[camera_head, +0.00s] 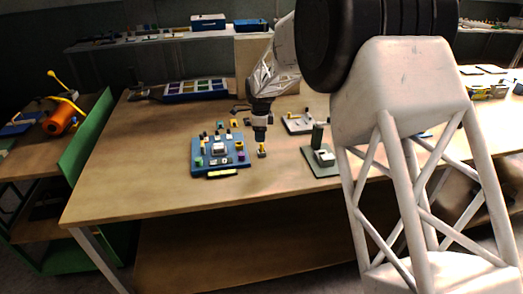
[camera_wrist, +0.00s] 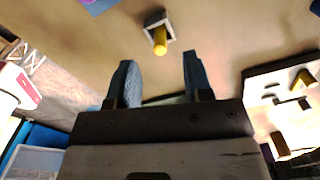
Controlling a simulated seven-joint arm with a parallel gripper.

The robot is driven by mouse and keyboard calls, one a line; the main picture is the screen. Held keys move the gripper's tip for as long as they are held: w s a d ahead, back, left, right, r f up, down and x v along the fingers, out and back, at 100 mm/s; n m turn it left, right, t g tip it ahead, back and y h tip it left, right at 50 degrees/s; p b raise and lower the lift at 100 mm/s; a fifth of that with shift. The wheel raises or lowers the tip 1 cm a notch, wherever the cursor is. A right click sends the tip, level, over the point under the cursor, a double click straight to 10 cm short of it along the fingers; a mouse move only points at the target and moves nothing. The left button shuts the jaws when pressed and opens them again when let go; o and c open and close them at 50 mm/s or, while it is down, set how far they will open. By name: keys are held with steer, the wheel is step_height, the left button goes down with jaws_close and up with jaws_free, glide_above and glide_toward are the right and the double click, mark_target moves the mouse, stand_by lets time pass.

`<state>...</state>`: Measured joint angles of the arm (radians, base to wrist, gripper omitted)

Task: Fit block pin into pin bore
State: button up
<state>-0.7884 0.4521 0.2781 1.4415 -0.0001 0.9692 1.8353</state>
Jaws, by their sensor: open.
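A yellow pin with a grey square block at one end (camera_head: 262,152) is on the wooden table, just right of the blue fixture board. In the wrist view the block pin (camera_wrist: 160,40) lies beyond my fingertips, in line with the gap between them. My gripper (camera_head: 260,138) points down close above it; in the wrist view its two fingers (camera_wrist: 158,60) are apart with nothing between them. The blue board (camera_head: 228,168) carries several small coloured parts and a pale central block. I cannot make out which hole is the pin bore.
A pale plate with yellow pegs (camera_head: 299,125) and a green plate with an upright dark green block (camera_head: 318,134) stand right of my gripper. A blue tray (camera_head: 195,90) lies at the back. The table front is clear.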

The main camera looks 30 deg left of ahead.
mark_target(262, 144)
steer(key=shift+w+d+f, duration=0.1)
steer(key=shift+f, duration=1.2)
steer(key=shift+d+f, duration=0.1)
steer(key=shift+f, duration=1.2)
jaws_close()
